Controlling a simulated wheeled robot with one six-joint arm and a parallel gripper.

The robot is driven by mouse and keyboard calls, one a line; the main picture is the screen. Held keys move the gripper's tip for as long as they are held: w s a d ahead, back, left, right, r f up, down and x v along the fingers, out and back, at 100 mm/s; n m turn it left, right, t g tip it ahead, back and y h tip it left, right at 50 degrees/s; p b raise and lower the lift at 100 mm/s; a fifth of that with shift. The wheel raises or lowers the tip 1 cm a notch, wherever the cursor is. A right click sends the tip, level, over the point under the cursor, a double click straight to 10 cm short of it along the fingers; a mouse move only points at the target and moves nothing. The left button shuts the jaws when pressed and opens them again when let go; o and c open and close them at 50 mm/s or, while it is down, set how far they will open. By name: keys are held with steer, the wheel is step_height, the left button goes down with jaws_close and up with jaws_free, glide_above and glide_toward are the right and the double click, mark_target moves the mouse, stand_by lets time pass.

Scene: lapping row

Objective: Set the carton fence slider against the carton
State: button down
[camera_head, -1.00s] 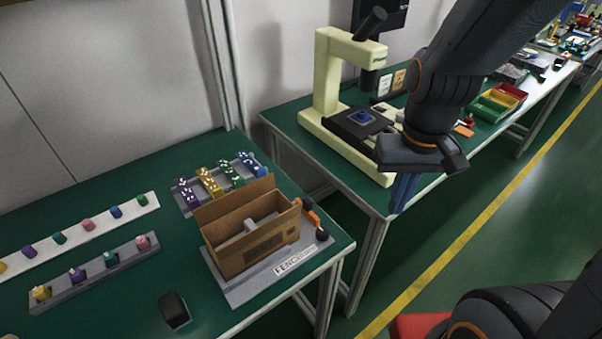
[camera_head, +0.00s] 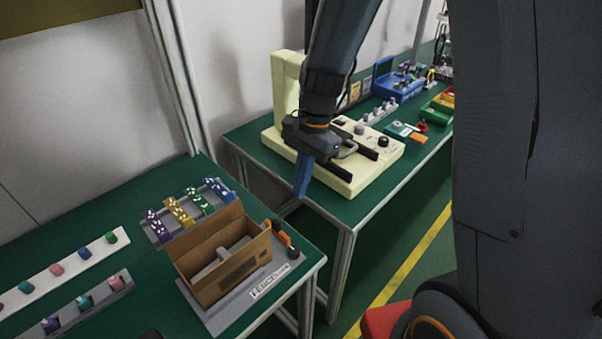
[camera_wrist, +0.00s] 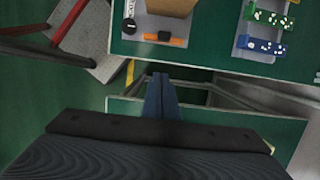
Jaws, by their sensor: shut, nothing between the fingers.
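The open brown carton (camera_head: 222,268) stands on a grey plate (camera_head: 213,322) labelled FENCE, on the nearer green bench. The fence slider (camera_head: 284,238), orange with a dark middle, is at the carton's right end. The wrist view shows the slider (camera_wrist: 178,42) lying across the plate, with a strip of grey between it and the carton (camera_wrist: 165,6). A black knob (camera_head: 293,252) is beside the slider. My gripper (camera_head: 301,192), with blue fingers, is shut and empty, pointing down, apart from slider and carton. The wrist view shows its fingers (camera_wrist: 161,88) near the gap between benches.
A cream microscope (camera_head: 289,80) on the second bench is partly hidden behind my arm. A rack of coloured pieces (camera_head: 226,184) is behind the carton. Rails with coloured knobs (camera_head: 70,262) lie left. A gap separates the two benches.

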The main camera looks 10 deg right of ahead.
mark_target(277, 228)
steer(key=a+f, duration=0.1)
steer(key=s+a+f+p, duration=0.1)
steer(key=f, duration=0.1)
steer(key=s+a+f, duration=0.1)
steer(key=shift+s+f, duration=0.15)
steer(key=shift+f, duration=0.1)
steer(key=shift+s+a+f+p, duration=0.1)
steer(key=shift+s+a+p, duration=0.25)
steer(key=shift+a, duration=0.3)
